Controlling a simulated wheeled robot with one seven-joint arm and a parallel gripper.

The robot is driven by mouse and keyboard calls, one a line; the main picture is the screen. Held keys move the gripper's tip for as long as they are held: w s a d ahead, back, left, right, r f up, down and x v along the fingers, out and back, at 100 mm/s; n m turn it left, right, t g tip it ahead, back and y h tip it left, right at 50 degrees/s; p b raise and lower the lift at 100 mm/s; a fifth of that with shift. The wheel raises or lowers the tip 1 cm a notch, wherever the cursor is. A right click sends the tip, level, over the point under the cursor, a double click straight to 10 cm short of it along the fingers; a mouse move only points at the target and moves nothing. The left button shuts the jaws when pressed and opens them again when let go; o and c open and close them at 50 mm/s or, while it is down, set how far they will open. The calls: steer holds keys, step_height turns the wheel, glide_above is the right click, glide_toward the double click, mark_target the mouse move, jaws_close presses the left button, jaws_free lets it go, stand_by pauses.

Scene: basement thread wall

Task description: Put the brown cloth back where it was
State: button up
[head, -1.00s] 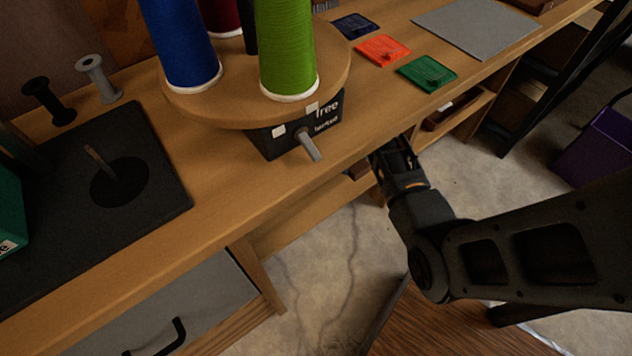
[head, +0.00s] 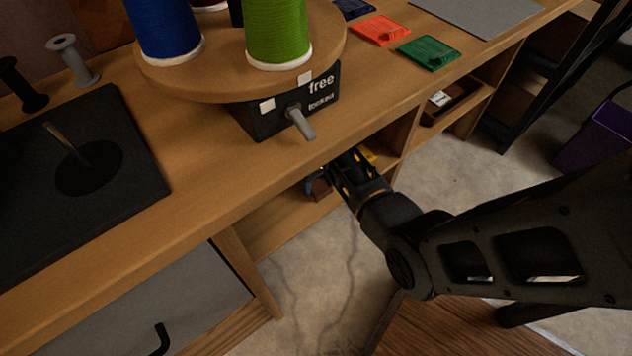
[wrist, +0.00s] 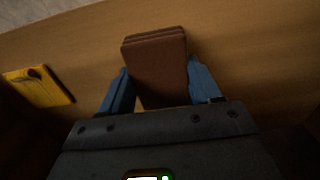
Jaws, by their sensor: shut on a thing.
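The brown cloth (wrist: 157,65) is a folded, layered block between the two blue fingers of my gripper (wrist: 158,88) in the wrist view. My gripper is shut on it. In the head view my gripper (head: 322,182) is at the open shelf under the bench top, and a small brown part of the cloth (head: 320,187) shows by the fingers. A wooden surface lies behind the cloth in the wrist view. I cannot tell whether the cloth touches it.
A yellow item (wrist: 38,86) lies left of the cloth in the wrist view. Above my gripper is the bench top (head: 190,205), with a turntable (head: 240,75) of thread cones and its grey lever (head: 301,124). A brown tray (head: 452,103) sits in the shelf compartment to the right.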

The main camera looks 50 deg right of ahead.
mark_target(316, 181)
steer(key=o, duration=1)
step_height(316, 181, up, 12)
steer(key=p, duration=0.4)
steer(key=shift+r, duration=0.1)
